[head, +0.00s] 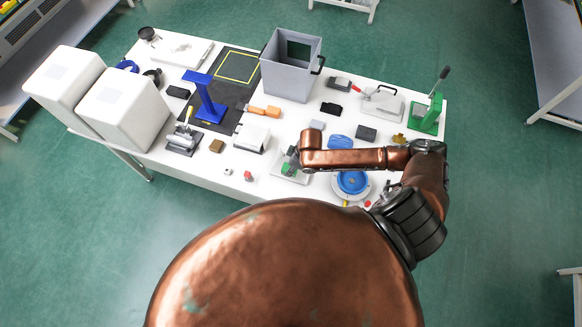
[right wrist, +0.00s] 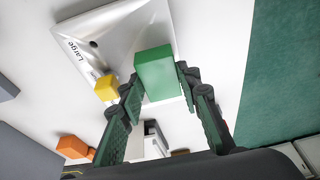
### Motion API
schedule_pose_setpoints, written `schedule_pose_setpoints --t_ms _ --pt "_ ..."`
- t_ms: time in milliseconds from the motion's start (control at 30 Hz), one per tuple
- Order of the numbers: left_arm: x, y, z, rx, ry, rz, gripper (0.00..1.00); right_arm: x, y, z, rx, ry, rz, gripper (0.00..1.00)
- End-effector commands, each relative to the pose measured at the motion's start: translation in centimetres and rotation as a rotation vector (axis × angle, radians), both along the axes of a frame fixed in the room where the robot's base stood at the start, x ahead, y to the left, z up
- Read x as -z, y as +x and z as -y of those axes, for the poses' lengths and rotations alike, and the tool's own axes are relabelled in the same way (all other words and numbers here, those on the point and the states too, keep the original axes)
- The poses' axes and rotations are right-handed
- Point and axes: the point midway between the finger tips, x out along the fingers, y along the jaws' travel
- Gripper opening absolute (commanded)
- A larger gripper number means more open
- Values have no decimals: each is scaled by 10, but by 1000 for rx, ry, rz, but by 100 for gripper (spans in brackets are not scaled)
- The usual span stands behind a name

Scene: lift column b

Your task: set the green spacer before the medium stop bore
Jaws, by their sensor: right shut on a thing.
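The green spacer (right wrist: 156,74) is a green block held between the fingers of my right gripper (right wrist: 158,88) in the right wrist view. It is over a pale metal plate (right wrist: 120,28), and I cannot tell whether it touches it. The plate carries the word "Large" and shows a dark bore (right wrist: 94,44); no medium label can be read. A yellow block (right wrist: 106,88) sits by the plate's edge. In the head view the plate (head: 283,177) is at the table's front edge, with the green spacer (head: 287,169) small below my right arm. My left gripper is out of view.
An orange block (right wrist: 72,147) lies at the lower left in the right wrist view. In the head view a blue round dish (head: 352,183) is right of the plate, a red piece (head: 248,175) left, and a grey bin (head: 290,68) stands behind. A blue stand (head: 208,105) is farther left.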

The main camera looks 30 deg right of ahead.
Motion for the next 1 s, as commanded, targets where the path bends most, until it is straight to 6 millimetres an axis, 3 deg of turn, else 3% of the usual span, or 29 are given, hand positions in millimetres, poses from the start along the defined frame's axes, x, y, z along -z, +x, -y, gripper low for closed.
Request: schedule_pose_setpoints --t_ms 833,867,1000 --pt "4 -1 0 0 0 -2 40 12 0 0 0 1 0 6" --pt "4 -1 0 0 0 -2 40 12 0 0 0 1 0 32" --pt "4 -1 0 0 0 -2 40 11 0 0 0 0 0 41"
